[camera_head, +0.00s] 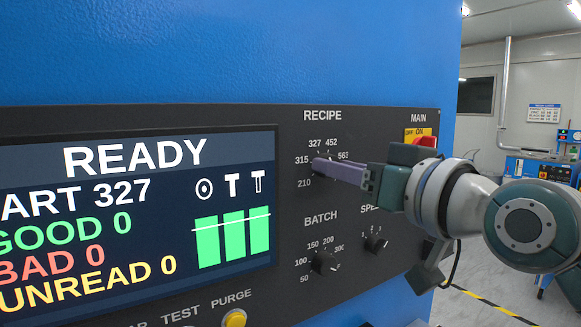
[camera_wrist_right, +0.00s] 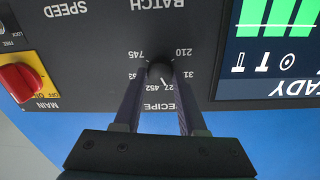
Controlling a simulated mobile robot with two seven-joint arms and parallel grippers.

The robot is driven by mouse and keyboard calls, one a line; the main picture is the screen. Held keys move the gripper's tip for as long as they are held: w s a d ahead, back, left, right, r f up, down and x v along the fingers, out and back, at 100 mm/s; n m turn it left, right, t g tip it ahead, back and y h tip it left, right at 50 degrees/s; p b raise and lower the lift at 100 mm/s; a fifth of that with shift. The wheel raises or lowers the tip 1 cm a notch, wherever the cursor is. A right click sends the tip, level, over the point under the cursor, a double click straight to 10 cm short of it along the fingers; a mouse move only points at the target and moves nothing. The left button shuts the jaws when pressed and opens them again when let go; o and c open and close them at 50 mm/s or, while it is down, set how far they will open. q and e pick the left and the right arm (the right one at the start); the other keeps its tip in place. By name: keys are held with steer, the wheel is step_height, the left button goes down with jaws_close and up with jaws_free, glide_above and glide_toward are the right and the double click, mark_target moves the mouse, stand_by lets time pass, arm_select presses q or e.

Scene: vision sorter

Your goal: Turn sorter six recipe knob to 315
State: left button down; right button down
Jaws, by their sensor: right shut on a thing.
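The dark RECIPE knob (camera_wrist_right: 160,72) is on the black control panel, ringed by printed numbers. In the right wrist view, which is upside down, its white pointer line aims at about the 327 mark. My right gripper (camera_wrist_right: 162,78) is shut on the knob, with one purple finger on each side. In the head view the right gripper (camera_head: 322,166) reaches in from the right, and its fingers cover most of the knob. There the 315 label is just left of the fingertips and 327 above them. The left gripper is not in view.
The screen (camera_head: 130,230) left of the knob reads READY and part 327. BATCH (camera_head: 323,262) and SPEED (camera_head: 376,242) knobs are below. The red MAIN switch (camera_head: 425,141) is close behind my right gripper. A yellow PURGE button (camera_head: 234,318) is lower left.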

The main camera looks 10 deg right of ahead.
steer(key=shift+n, duration=0.3)
steer(key=n, duration=0.9)
steer(key=shift+f, duration=0.1)
steer(key=shift+n, duration=0.4)
steer(key=shift+c, duration=2.4)
jaws_free()
